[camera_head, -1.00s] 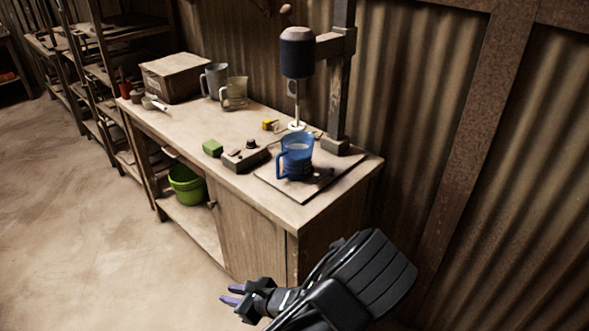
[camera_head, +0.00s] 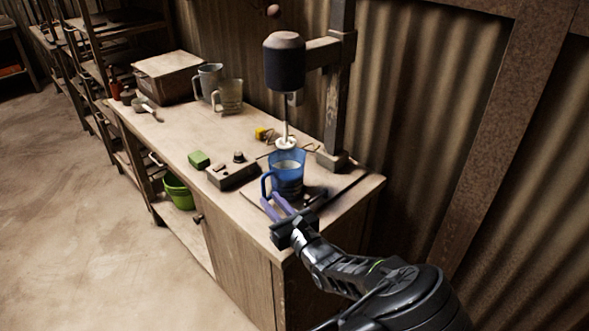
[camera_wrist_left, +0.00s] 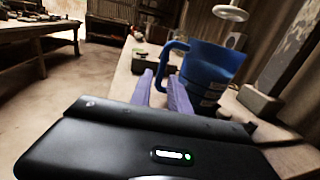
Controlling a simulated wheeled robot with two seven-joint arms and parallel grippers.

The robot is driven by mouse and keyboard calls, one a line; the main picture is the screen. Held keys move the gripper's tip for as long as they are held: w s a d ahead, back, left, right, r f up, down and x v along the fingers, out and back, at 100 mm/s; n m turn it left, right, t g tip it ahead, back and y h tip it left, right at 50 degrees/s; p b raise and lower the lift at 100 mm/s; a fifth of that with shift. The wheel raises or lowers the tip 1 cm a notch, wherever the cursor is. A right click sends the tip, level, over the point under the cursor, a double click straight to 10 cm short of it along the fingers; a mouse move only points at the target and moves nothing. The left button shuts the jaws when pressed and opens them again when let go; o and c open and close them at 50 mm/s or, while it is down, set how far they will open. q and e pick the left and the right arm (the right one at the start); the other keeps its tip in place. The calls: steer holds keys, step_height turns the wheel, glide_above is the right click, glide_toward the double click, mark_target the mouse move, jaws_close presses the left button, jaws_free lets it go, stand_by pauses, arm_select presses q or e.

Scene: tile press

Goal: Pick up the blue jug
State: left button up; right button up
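The blue jug (camera_head: 288,180) stands upright on a board at the near right end of the workbench, with pale contents and its handle on the left. In the left wrist view the jug (camera_wrist_left: 212,72) is just ahead, its handle at the fingers. My left gripper (camera_head: 273,202) has its purple fingers apart, close to the jug's near side at handle height. In the left wrist view the gripper (camera_wrist_left: 161,82) shows a gap between the fingers. I cannot tell whether the handle lies between them or if they touch it. My right gripper is not in view.
A mixer (camera_head: 284,62) on a post hangs its white disc (camera_head: 286,143) just over the jug. A control box (camera_head: 232,172), a green block (camera_head: 199,159) and a yellow item (camera_head: 262,134) are nearby. Two jugs (camera_head: 228,96) and a box (camera_head: 165,78) stand farther back.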

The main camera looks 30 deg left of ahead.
mark_target(265, 193)
arm_select(q)
steer(key=shift+w, duration=0.4)
steer(key=shift+s, duration=0.25)
steer(key=shift+x, duration=1.4)
steer(key=p+x, duration=0.1)
steer(key=x, duration=0.4)
steer(key=shift+a, duration=0.1)
steer(key=shift+c, duration=0.3)
jaws_close()
